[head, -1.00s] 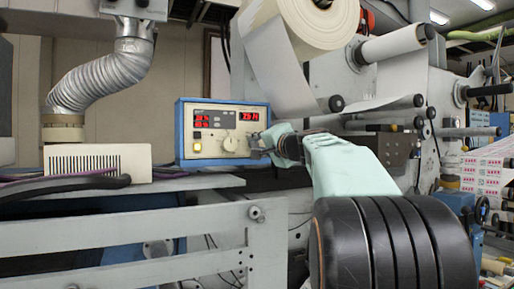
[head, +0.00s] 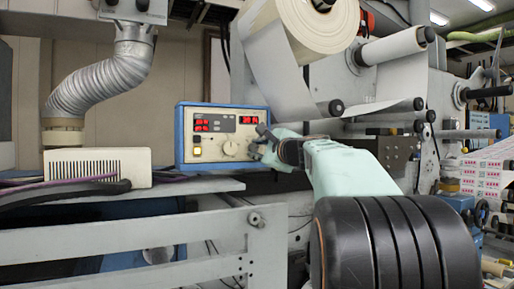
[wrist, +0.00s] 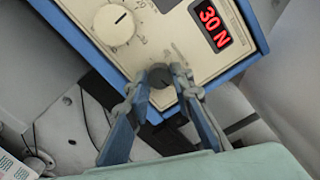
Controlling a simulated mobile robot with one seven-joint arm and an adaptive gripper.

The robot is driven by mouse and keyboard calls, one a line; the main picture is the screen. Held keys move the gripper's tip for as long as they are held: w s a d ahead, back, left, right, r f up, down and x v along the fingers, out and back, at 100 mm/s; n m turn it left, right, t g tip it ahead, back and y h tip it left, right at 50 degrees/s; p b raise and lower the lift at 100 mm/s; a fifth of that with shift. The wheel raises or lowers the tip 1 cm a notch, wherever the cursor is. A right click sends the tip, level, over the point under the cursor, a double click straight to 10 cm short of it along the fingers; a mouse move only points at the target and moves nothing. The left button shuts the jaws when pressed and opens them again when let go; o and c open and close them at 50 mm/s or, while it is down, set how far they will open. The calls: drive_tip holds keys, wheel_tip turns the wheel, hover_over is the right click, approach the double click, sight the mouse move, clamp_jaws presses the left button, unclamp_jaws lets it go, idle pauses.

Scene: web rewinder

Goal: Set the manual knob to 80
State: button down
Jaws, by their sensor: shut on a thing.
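The blue-edged control box (head: 222,160) faces me in the head view. In the wrist view its panel (wrist: 185,35) carries a white dial (wrist: 115,22) with a dark pointer line and a printed scale around it. A small dark knob (wrist: 160,76) sits lower on the panel. My gripper (wrist: 158,84) is shut on this dark knob, one finger on each side. The red display (wrist: 212,27) reads 30 N. In the head view my gripper (head: 264,144) reaches the box's lower right corner and hides the dark knob. I cannot read which control is labelled manual.
A white vented box (head: 98,166) and dark cables stand left of the control box. A paper roll (head: 298,25) and rollers hang above and to the right. A grey machine frame (head: 120,235) runs below.

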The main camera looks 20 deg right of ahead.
drive_tip(key=shift+f+m, duration=0.1)
drive_tip(key=shift+m, duration=0.8)
drive_tip(key=c, duration=1.7)
unclamp_jaws()
drive_tip(key=shift+s, duration=0.1)
drive_tip(key=s, duration=0.7)
drive_tip(key=shift+s+d, duration=0.15)
